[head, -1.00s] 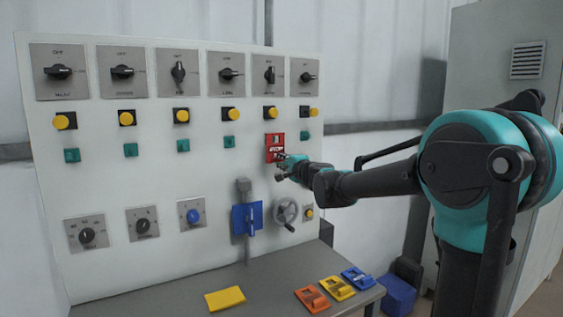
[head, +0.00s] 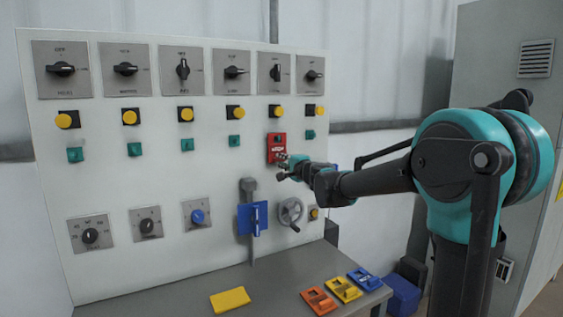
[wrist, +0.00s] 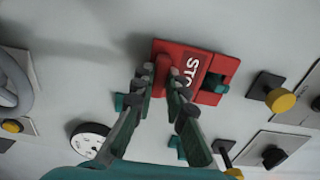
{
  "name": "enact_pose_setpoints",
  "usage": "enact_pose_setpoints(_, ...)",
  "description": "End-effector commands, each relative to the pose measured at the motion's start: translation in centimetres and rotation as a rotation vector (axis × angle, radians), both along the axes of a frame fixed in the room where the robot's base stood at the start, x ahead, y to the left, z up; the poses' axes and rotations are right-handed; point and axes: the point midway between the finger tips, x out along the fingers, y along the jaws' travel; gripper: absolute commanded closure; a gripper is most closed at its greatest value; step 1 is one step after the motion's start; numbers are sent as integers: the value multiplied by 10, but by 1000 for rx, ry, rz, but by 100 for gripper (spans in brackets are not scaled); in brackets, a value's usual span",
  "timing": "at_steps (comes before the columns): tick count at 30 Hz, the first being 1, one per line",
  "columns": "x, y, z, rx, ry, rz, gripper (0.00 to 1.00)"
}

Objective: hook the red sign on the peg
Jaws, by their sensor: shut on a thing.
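The red sign (head: 276,148) is upright against the white panel (head: 350,190), just below a yellow button in the upper right part. In the wrist view the red sign (wrist: 190,60) shows white STOP lettering, partly covered by a finger, and a dark cutout. My gripper (head: 284,168) is shut on the sign's near edge; its fingers also show in the wrist view (wrist: 161,80). A small green block (wrist: 221,89) shows at the cutout's edge. I cannot tell whether it is the peg, or whether the sign hangs on anything.
Yellow buttons (head: 233,112), green blocks (head: 187,145) and black rotary switches (head: 236,72) line the panel. A handwheel (head: 291,212) and a blue lockout piece (head: 252,218) sit below my gripper. Several coloured signs, one orange (head: 318,301), lie on the grey table (head: 275,284).

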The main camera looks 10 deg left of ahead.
Motion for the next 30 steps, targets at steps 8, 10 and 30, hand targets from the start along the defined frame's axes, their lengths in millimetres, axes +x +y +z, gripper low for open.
enact_pose_setpoints(8,0,0,0,0,0,0,100)
enact_pose_setpoints(10,0,0,0,0,0,0,83)
enact_pose_setpoints(30,-15,-10,0,0,0,0,63)
